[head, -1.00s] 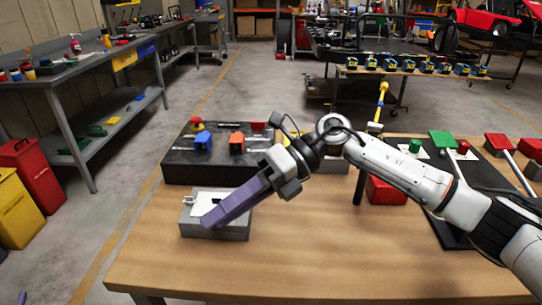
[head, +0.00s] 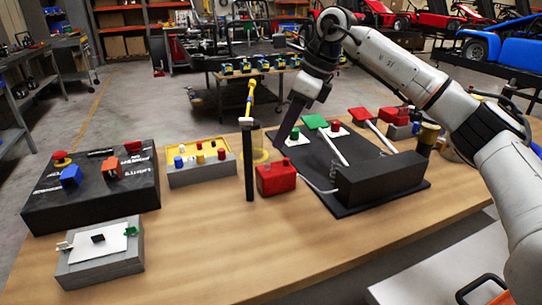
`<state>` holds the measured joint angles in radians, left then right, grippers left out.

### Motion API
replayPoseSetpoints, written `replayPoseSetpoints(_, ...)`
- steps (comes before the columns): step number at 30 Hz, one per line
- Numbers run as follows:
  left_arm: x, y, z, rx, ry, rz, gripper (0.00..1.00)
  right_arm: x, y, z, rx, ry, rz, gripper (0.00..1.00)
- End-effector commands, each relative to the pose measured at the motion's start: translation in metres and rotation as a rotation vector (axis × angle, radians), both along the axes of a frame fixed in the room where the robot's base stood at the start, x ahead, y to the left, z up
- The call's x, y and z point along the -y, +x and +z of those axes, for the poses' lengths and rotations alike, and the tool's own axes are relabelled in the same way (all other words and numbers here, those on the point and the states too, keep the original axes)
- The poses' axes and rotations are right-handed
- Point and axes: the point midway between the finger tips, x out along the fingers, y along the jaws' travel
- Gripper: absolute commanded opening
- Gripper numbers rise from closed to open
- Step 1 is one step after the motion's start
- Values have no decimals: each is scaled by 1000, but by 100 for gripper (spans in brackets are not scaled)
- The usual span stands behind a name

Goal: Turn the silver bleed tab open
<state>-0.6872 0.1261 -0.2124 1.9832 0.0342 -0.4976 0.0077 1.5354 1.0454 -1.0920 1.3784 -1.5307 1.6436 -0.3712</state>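A small silver tab (head: 64,246) sticks out at the left edge of the white plate on a grey box (head: 100,268), at the lower left of the head view. The plate also bears a black piece (head: 98,238) and a green tab (head: 131,231). I cannot tell for certain that the silver piece is the bleed tab. My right gripper (head: 281,138) points down in the middle, left of the green button and far from the grey box. Its fingers show edge-on as one dark shape, so their opening is hidden. My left gripper is out of view.
A black panel (head: 45,212) with coloured switches stands behind the grey box. A grey box with a yellow top (head: 200,174), a black post (head: 249,170) and a red box (head: 276,178) stand mid-table. The front middle wood is clear.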

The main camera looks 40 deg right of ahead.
Motion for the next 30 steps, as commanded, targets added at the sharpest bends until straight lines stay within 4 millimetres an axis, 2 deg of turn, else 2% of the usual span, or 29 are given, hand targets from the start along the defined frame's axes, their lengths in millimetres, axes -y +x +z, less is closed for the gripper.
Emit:
replayPoseSetpoints(1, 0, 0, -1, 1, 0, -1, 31, -3, 3, -12, -3, -1, 1, 21)
replayPoseSetpoints(6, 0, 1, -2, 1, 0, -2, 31, -11, 12, -40, -3, 0, 1, 21)
replayPoseSetpoints(12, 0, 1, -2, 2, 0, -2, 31, -17, 19, -60, 0, 2, 1, 21)
replayPoseSetpoints(23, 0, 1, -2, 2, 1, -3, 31, -19, 21, -66, 0, 3, 1, 21)
replayPoseSetpoints(27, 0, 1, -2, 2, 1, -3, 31, -19, 20, -65, 0, 3, 1, 0)
replayPoseSetpoints(30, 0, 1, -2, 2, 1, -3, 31, -19, 20, -65, 0, 3, 1, 0)
